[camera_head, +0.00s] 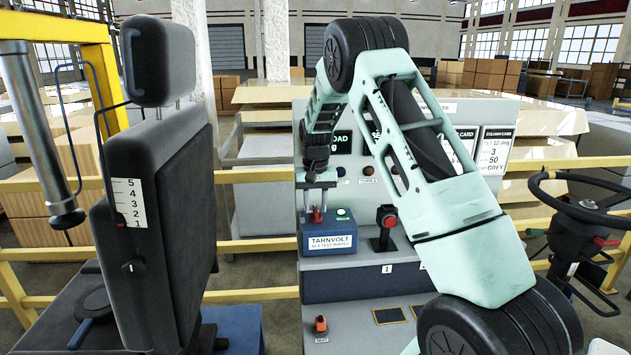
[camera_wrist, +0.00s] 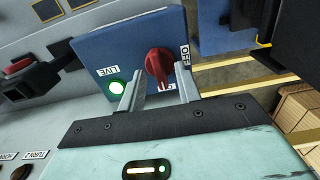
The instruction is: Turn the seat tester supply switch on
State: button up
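The seat tester supply is a blue box labelled TARNVOLT (camera_head: 333,243); its blue top face (camera_wrist: 90,40) fills the upper middle of the wrist view. A red switch knob (camera_wrist: 158,62) stands on it, also visible in the head view (camera_head: 317,216). An OFF label (camera_wrist: 185,54) is beside it, and another label at its lower end is partly hidden. The knob's narrow end points toward that lower label. The green LIVE lamp (camera_wrist: 117,88) looks lit. My gripper (camera_wrist: 158,82) is open, its two fingers apart on either side of the knob's lower end; contact is unclear.
A black-based red button or lever (camera_head: 386,218) stands right of the box, on the grey console (camera_head: 350,275). A seat (camera_head: 155,220) is at left, a steering wheel (camera_head: 590,200) at right. Yellow rails (camera_head: 250,246) run behind. My arm hides part of the panel.

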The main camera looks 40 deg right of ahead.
aim_at(316, 209)
notch_tip(316, 209, up, 17)
jog(key=b, duration=0.3)
jog(key=shift+f, duration=0.2)
jog(key=s+a+f+n, duration=0.2)
jog(key=s+a, duration=0.1)
jog(key=a, duration=0.7)
jog(key=s+a+f+n+y, duration=0.1)
jog(key=s+a+f+n, duration=0.15)
jog(key=a, duration=0.75)
jog(key=s+a+f+n, duration=0.1)
jog(key=s+a+n, duration=0.2)
jog(key=a, duration=0.7)
jog(key=s+a+f+n+b, duration=0.1)
jog(key=s+a+f+n, duration=0.3)
jog(key=s+a, duration=0.75)
jog(key=s+f+n, duration=0.2)
jog(key=s, duration=0.5)
jog(key=s+f+n, duration=0.2)
jog(key=s, duration=0.5)
jog(key=shift+s+f, duration=0.3)
jog(key=shift+s, duration=0.1)
jog(key=shift+a, duration=0.1)
